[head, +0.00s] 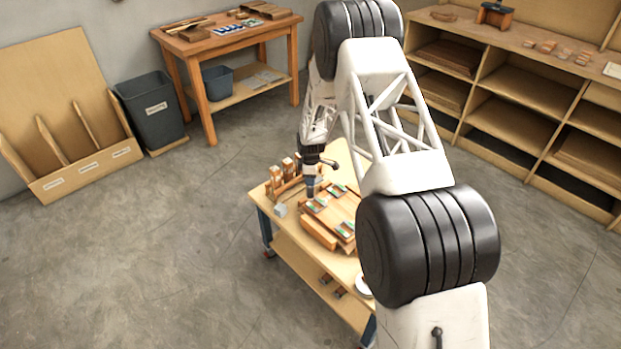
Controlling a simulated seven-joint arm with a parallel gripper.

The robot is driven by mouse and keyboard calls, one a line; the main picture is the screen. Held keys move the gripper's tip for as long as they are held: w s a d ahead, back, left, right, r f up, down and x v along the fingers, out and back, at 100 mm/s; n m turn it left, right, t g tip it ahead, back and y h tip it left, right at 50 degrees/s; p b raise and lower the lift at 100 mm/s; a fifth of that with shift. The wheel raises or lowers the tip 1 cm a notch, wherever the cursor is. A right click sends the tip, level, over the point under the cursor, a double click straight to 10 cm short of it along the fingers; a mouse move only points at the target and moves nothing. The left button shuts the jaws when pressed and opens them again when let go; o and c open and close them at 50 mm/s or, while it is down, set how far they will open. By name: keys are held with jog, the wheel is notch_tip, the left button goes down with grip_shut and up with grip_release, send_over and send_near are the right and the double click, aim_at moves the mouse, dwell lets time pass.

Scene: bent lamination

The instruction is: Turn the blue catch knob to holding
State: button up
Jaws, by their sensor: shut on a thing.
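My gripper (311,193) points down over the far left part of the wheeled bench (268,238). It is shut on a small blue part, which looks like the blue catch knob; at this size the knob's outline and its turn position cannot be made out. The wooden fixture (331,214), with several green-and-grey pieces on it, lies just right of and below the gripper. The fingertips and the catch are too small to see clearly.
Upright wooden blocks (282,172) stand just left of my gripper, and a small grey block (281,210) lies near the bench's left edge. A white round item (363,287) sits at the near end. Shelves (520,95) and a side table (225,42) stand well away.

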jog(key=m, duration=0.3)
jog(key=shift+m, duration=0.4)
jog(key=m, duration=0.4)
jog(key=shift+m, duration=0.3)
jog(key=m, duration=0.4)
jog(key=shift+m, duration=0.3)
jog(key=m, duration=0.4)
jog(key=shift+m, duration=0.3)
jog(key=o, duration=0.9)
